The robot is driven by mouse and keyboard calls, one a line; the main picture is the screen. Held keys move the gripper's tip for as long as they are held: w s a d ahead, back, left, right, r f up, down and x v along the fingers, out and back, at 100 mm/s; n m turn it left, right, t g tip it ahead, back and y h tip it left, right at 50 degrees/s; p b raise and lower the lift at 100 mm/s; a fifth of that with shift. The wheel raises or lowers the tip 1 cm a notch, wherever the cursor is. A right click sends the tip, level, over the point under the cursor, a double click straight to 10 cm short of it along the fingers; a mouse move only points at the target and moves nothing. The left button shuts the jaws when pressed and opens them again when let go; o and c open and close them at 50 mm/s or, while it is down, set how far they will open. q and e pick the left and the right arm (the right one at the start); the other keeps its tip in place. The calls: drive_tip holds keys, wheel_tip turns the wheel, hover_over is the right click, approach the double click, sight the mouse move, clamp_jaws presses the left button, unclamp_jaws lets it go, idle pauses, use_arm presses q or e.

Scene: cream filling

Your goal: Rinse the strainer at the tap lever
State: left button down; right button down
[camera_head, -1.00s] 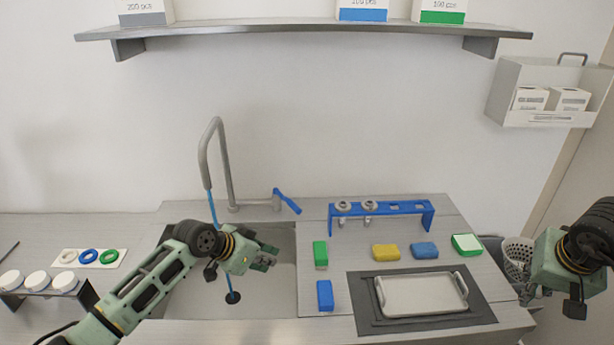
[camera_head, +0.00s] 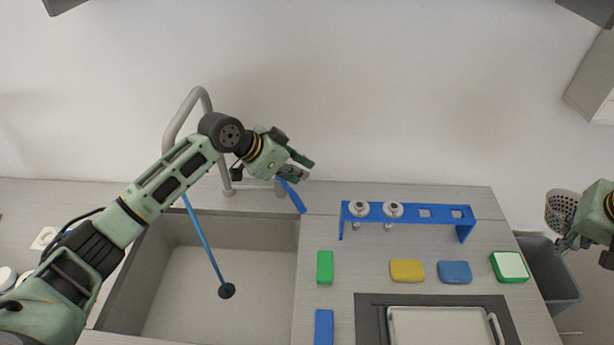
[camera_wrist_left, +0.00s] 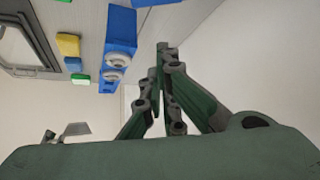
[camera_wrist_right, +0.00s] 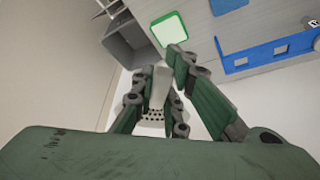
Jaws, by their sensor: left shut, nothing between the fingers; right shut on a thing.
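The tap (camera_head: 175,125) stands behind the sink (camera_head: 190,290). A thin blue stream (camera_head: 207,245) runs from its spout to the dark drain. The blue tap lever (camera_head: 295,198) slants down to the right. My left gripper (camera_head: 304,168) is shut and empty, just above the lever; I cannot tell if they touch. It also shows in the left wrist view (camera_wrist_left: 163,50). My right gripper (camera_head: 565,242) is shut on the grey perforated strainer (camera_head: 560,208) at the far right. In the right wrist view the strainer (camera_wrist_right: 153,118) is partly hidden by the fingers.
A grey bin (camera_head: 551,283) stands below the strainer, beside the counter. A blue rack (camera_head: 455,225) holds nozzles. Green (camera_head: 325,267), yellow (camera_head: 407,271) and blue (camera_head: 455,272) sponges and a tray (camera_head: 440,325) lie right of the sink.

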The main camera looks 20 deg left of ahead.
sight(290, 192)
use_arm(q)
drive_tip(key=b+x, duration=0.9)
drive_tip(key=x, duration=0.1)
drive_tip(key=s+a, duration=0.3)
drive_tip(key=shift+s+a+f, duration=0.1)
